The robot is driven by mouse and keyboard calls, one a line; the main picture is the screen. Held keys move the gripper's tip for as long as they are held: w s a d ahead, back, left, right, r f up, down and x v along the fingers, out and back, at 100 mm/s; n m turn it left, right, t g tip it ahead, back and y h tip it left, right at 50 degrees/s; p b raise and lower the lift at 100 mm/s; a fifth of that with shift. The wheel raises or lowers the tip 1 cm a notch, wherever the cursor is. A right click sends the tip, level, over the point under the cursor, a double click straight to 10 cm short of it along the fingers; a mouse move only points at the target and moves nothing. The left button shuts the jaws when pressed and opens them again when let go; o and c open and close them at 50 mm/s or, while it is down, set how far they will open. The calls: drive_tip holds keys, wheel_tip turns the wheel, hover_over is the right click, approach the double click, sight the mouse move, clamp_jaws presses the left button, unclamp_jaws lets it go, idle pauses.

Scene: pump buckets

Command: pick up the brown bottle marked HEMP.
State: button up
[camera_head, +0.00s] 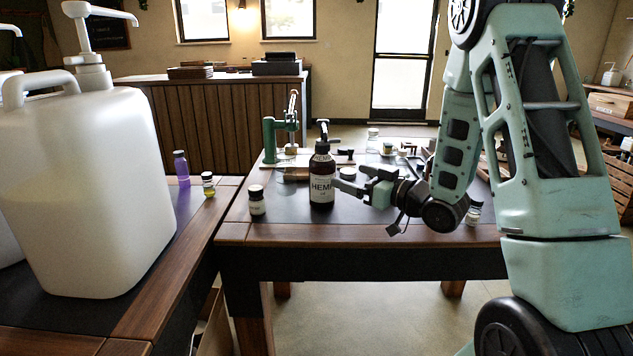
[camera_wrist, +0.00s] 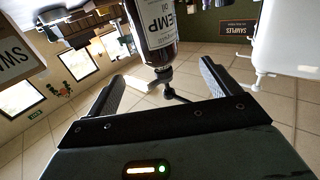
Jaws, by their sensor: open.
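The brown HEMP bottle (camera_head: 321,183) stands upright near the front left of the dark-topped table, its white label facing me and a black pump on top. My gripper (camera_head: 354,183) is close to its right side in the head view, at about label height, with its fingers pointing left towards it. In the wrist view the bottle (camera_wrist: 150,30) appears inverted at the top, lined up with the gap between my fingers (camera_wrist: 166,75). The jaws are open and empty. I cannot tell whether a fingertip touches the bottle.
A large white pump jug (camera_head: 85,190) fills the left table, near a purple bottle (camera_head: 181,168). Bare table lies in front of the bottle.

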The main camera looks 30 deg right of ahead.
sight(316, 162)
drive_tip(key=x, duration=1.2)
drive_tip(key=shift+w+d, duration=0.1)
drive_tip(key=shift+w, duration=0.3)
drive_tip(key=c, duration=1.4)
drive_tip(key=shift+c, duration=0.5)
drive_tip(key=shift+r, duration=0.1)
